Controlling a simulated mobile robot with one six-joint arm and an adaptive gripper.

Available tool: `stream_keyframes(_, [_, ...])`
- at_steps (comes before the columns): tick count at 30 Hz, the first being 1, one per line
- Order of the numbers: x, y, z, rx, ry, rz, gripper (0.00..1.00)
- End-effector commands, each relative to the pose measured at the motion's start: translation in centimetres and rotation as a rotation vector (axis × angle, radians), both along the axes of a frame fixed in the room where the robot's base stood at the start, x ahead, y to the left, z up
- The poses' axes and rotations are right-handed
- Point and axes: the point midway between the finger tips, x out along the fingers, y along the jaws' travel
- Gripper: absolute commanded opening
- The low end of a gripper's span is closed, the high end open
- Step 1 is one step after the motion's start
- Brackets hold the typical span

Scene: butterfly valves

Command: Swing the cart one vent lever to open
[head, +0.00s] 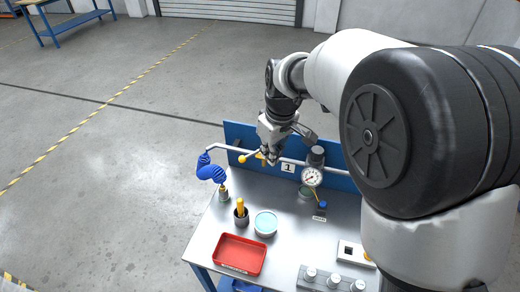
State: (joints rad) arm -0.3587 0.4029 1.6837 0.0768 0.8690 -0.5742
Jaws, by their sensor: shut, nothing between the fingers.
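The cart (283,205) has a blue back panel with a plate marked 1 (288,168). A pale pipe runs along the panel. A lever with a yellow ball knob (243,160) sticks out to the left from the pipe, beside my gripper. A yellow part (262,156) shows at its inner end, partly hidden by my gripper. My gripper (269,160) points down at the pipe, shut and empty; I cannot tell whether it touches the lever. A small blue-knobbed lever (322,204) sits below the gauge, above a small label too small to read. I cannot tell which lever is the vent.
A round gauge (312,177) stands right of the plate. A blue hose (210,170) hangs at the pipe's left end. On the cart top are a red tray (239,254), a dark cup (241,216) and a round dish (265,223). The floor left is clear.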

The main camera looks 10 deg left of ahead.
Motion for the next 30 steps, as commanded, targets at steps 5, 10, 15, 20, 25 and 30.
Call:
stream_keyframes(5, [0.7, -0.4, 2.0, 0.107, -0.04, -0.107, 0.0])
stream_keyframes(10, [1.1, 0.1, 0.0, 0.109, -0.038, -0.11, 0.0])
stream_keyframes(15, [1.8, 0.8, -3.5, 0.108, -0.036, -0.108, 0.0])
stream_keyframes(20, [2.5, 1.5, -6.8, 0.108, -0.036, -0.108, 0.0])
stream_keyframes(25, [4.2, 3.2, -7.9, 0.109, -0.041, -0.105, 0.0])
stream_keyframes(30, [5.3, 4.2, -8.1, 0.109, -0.04, -0.106, 0.0])
